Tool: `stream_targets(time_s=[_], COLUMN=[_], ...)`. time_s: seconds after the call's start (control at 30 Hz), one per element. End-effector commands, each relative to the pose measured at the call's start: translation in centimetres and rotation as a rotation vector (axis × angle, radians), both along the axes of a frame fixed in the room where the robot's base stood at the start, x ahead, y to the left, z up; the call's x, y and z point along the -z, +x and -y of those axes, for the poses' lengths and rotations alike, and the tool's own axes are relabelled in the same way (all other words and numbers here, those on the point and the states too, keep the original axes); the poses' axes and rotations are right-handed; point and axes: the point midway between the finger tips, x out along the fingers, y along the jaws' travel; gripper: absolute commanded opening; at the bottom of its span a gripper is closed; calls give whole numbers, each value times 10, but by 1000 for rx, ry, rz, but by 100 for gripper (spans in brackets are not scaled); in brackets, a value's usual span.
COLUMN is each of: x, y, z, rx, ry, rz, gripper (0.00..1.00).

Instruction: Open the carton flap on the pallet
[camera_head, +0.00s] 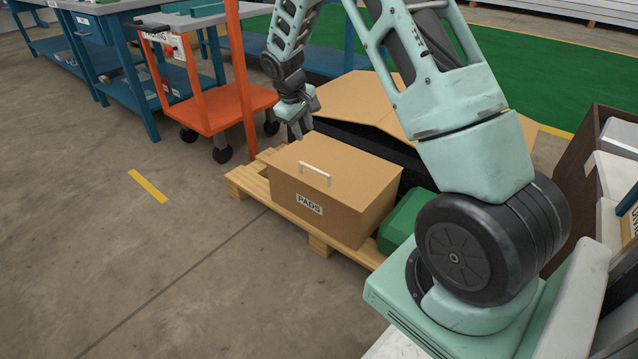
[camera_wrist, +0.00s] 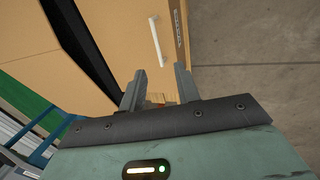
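A brown carton marked PADS (camera_head: 350,185) sits on the wooden pallet (camera_head: 318,243). Its top flap is shut and lies flat, with a white bar handle (camera_head: 315,173) near the front edge. The flap (camera_wrist: 120,35) and handle (camera_wrist: 158,42) also show in the wrist view. My gripper (camera_head: 302,133) is above the carton's back left corner, fingers pointing down. In the wrist view its two fingers (camera_wrist: 159,82) are apart with nothing held between them. The handle is beyond the fingertips and apart from them.
A larger cardboard box (camera_head: 355,100) with a dark side stands behind the carton. A green item (camera_head: 403,222) lies to its right. An orange cart (camera_head: 205,105) stands at the back left, near blue workbenches (camera_head: 105,60). The floor at the front left is clear.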

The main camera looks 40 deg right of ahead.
Motion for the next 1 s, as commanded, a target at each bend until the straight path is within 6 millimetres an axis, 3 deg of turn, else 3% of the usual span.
stream_targets(time_s=[0.1, 0.27, 0.8, 1.0], x=[14, 30, 136, 164], y=[1, 2, 6, 8], z=[15, 21, 53, 63], rx=[9, 11, 9, 10], ry=[-15, -17, -15, -15], rz=[-2, -5, -4, -4], gripper=[32, 32, 32, 32])
